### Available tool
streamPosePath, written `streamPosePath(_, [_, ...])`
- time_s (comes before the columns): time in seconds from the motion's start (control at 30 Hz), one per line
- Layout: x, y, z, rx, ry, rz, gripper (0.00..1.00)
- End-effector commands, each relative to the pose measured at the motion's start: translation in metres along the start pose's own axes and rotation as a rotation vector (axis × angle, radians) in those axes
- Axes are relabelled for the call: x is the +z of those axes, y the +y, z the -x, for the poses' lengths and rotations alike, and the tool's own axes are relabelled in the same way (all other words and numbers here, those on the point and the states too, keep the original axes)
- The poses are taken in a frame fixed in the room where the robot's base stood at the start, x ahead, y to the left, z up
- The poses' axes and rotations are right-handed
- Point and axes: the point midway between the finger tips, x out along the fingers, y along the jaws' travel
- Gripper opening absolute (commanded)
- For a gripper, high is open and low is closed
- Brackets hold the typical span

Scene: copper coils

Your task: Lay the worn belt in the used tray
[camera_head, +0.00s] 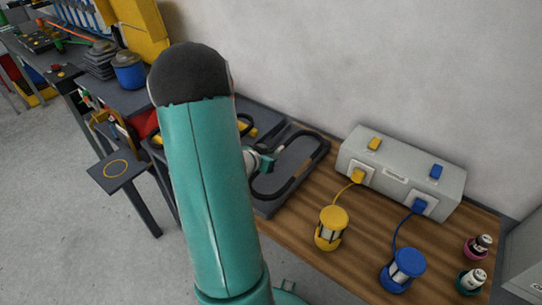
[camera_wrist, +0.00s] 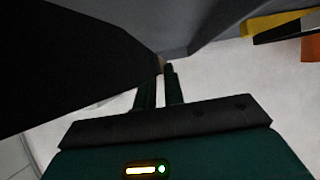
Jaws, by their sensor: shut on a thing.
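A black belt loop (camera_head: 306,168) is held over or against a dark grey tray (camera_head: 267,207) on the wooden bench; I cannot tell whether it touches the tray floor. No label is readable on the tray. My gripper (camera_head: 262,159) is at the loop's left side, shut on the belt, and partly hidden by my teal arm. In the wrist view my gripper's fingers (camera_wrist: 160,88) are close together, and a large black shape fills the left, which I cannot identify for sure.
A grey box (camera_head: 400,172) with a yellow and a blue plug stands right of the tray. Cables run to a yellow coil (camera_head: 331,228) and a blue coil (camera_head: 402,270). Two small spools (camera_head: 478,246) stand far right. Behind my arm, another dark surface (camera_head: 262,124) holds black and yellow items.

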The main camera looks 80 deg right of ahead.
Motion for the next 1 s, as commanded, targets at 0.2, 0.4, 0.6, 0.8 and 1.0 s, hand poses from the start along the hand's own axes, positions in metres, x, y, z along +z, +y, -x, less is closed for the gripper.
streamPosePath(0.2, [0.0038, -0.0003, -0.0022, -0.001, 0.001, -0.003, 0.0])
streamPosePath(0.4, [0.007, -0.0004, -0.0036, -0.001, 0.0, 0.0, 0.0])
streamPosePath(0.6, [0.0078, -0.0004, -0.0041, -0.001, 0.0, -0.001, 0.32])
streamPosePath(0.8, [0.0077, -0.0004, -0.004, 0.0, 0.0, -0.002, 0.32])
streamPosePath(1.0, [0.0031, -0.0012, 0.0028, -0.003, 0.001, -0.003, 0.32])
